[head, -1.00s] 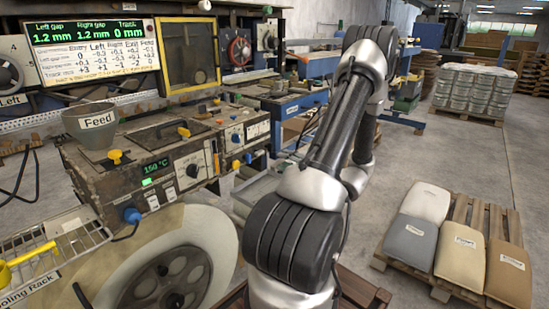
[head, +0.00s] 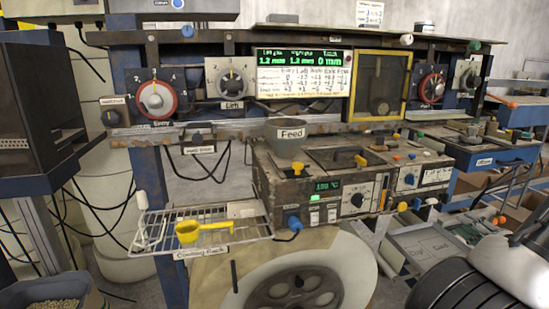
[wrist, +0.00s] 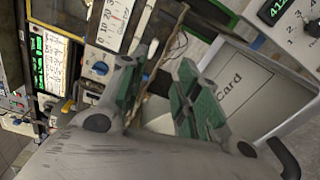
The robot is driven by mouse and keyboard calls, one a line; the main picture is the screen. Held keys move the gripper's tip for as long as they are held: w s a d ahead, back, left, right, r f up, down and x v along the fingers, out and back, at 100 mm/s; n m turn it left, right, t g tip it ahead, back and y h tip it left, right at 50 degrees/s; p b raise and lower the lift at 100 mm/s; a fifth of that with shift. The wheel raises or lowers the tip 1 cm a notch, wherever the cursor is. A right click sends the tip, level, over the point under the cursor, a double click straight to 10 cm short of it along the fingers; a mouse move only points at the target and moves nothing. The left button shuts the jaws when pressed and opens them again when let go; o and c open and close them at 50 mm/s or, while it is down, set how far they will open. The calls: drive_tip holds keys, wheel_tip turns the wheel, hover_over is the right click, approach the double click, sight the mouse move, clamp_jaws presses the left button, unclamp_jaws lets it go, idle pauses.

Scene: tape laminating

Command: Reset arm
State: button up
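My arm (head: 480,275) shows only in part at the lower right corner of the head view, and my gripper is outside that view. In the wrist view my gripper (wrist: 158,88) has its two green-padded fingers apart, with nothing held between them. Beyond the fingers is a grey tray labelled "Card" (wrist: 262,95). The lit green display panel (wrist: 45,65) shows at the left of the wrist view.
In the head view, the worn machine with the feed funnel (head: 288,140) stands mid-frame. A yellow scoop (head: 190,232) lies on the wire cooling rack (head: 160,243). A large roll (head: 345,265) sits below. Dials and the gap display (head: 290,75) line the panel above.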

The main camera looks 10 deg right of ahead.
drive_tip(key=a+f+n+y, duration=0.1)
drive_tip(key=s+a+f+n+g, duration=0.1)
drive_tip(key=a+n, duration=0.1)
drive_tip(key=s+a+f+n+g+y, duration=0.1)
drive_tip(key=n, duration=0.1)
drive_tip(key=shift+s+a+y, duration=0.15)
drive_tip(key=shift+a+y, duration=0.15)
drive_tip(key=shift+a, duration=0.05)
drive_tip(key=s+a+r+n+g+y, duration=0.2)
drive_tip(key=s+a+n+g, duration=0.4)
drive_tip(key=n, duration=0.6)
drive_tip(key=s+a+r+n+g+y, duration=0.2)
drive_tip(key=s+a+n+g+y, duration=0.15)
drive_tip(key=a+n+g, duration=0.55)
drive_tip(key=a+r+n+t+h, duration=0.1)
drive_tip(key=a+r+n+h, duration=0.2)
drive_tip(key=r+n, duration=0.3)
drive_tip(key=w+a+r+n+t+h, duration=0.1)
drive_tip(key=a+r+n+h, duration=0.2)
drive_tip(key=r+n, duration=0.3)
drive_tip(key=a+r+n+t+h, duration=0.1)
drive_tip(key=a+r+n+h, duration=0.2)
drive_tip(key=n, duration=1)
wheel_tip(320, 180, up, 4)
drive_tip(key=shift+w+f+t+h, duration=0.15)
drive_tip(key=shift+t+h, duration=0.2)
drive_tip(key=shift+t, duration=0.05)
